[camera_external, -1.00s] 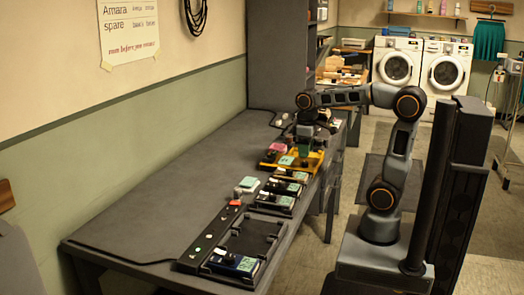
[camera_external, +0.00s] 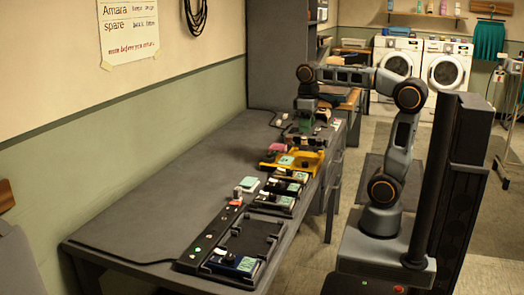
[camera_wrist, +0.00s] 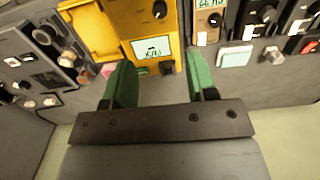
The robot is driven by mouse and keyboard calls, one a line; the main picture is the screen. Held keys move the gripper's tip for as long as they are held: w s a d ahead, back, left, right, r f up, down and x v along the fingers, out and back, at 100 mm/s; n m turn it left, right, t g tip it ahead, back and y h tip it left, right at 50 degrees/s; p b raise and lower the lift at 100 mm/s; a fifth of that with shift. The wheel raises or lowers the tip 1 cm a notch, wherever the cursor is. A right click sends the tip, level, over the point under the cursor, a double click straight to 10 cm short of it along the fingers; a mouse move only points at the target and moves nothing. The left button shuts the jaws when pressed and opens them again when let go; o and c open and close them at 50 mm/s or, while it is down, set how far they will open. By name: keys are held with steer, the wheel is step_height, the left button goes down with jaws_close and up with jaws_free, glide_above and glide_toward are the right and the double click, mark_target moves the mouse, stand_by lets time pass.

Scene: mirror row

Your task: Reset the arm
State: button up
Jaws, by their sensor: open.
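My gripper (camera_external: 305,123) is raised over the far part of the long grey table (camera_external: 150,215). In the wrist view its two green fingers (camera_wrist: 161,88) are spread apart with nothing between them. Beyond the fingertips is a yellow pedal (camera_wrist: 105,28) with a pale green label and a black knob. The yellow pedal also shows in the external view (camera_external: 292,162), below and nearer than my gripper. My arm (camera_external: 405,140) reaches left from its base, with its elbow raised.
A row of pedals lies along the table's right side, including a blue one (camera_external: 232,262). A red item (camera_external: 236,203) sits near an empty dark tray (camera_external: 252,238). A grey cabinet (camera_external: 275,55) stands behind. The table's left half is clear.

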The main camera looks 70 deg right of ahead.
steer(key=shift+w, duration=0.1)
steer(key=s+a+r+t+p, duration=0.3)
steer(key=s+a+p, duration=0.2)
steer(key=p, duration=1.1)
steer(key=shift+s+a+t, duration=0.2)
steer(key=shift+a+t, duration=0.05)
steer(key=shift+t, duration=0.05)
stand_by(1.7)
